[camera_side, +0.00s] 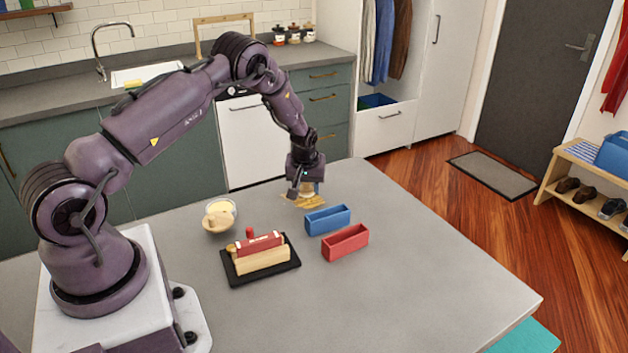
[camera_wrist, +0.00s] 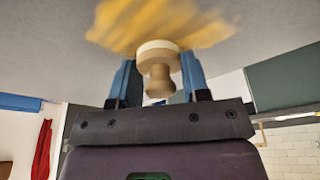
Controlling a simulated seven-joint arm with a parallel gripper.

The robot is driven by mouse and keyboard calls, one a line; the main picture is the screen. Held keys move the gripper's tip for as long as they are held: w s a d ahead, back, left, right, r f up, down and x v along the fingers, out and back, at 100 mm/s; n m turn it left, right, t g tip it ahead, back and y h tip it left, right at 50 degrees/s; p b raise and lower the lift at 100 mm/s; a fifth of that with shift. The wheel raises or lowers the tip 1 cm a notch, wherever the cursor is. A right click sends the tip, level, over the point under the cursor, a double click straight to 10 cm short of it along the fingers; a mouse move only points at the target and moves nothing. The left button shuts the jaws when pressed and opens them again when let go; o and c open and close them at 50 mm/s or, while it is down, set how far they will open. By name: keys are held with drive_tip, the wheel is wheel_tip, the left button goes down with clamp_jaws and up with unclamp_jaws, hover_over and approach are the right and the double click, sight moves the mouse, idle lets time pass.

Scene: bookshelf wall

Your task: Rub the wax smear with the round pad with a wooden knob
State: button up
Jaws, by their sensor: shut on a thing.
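The wax smear (camera_side: 291,203) is a yellow-brown patch on the grey table near its far edge. It fills the top of the wrist view (camera_wrist: 150,22). The round pad with a wooden knob (camera_wrist: 158,68) has a pale rim and stands over the smear's near edge, apparently touching it. Its underside is hidden. My gripper (camera_wrist: 160,78) points down with a blue finger on each side of the knob, shut on it. In the side view, my gripper (camera_side: 306,190) is over the smear and largely hides the pad.
A blue box (camera_side: 327,220) and a red box (camera_side: 345,243) stand just in front of the smear. The right of the table is clear.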

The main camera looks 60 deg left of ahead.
sight(286, 209)
drive_tip(key=shift+s, duration=4.35)
drive_tip(key=shift+w+d, duration=0.25)
drive_tip(key=shift+d, duration=0.85)
drive_tip(key=shift+w+f, duration=0.1)
drive_tip(key=shift+w, duration=5.6)
drive_tip(key=shift+s+d, duration=0.1)
drive_tip(key=shift+d, duration=0.75)
drive_tip(key=shift+s+d, duration=0.15)
drive_tip(key=shift+s, duration=5.65)
wheel_tip(286, 209, up, 8)
drive_tip(key=shift+r, duration=0.2)
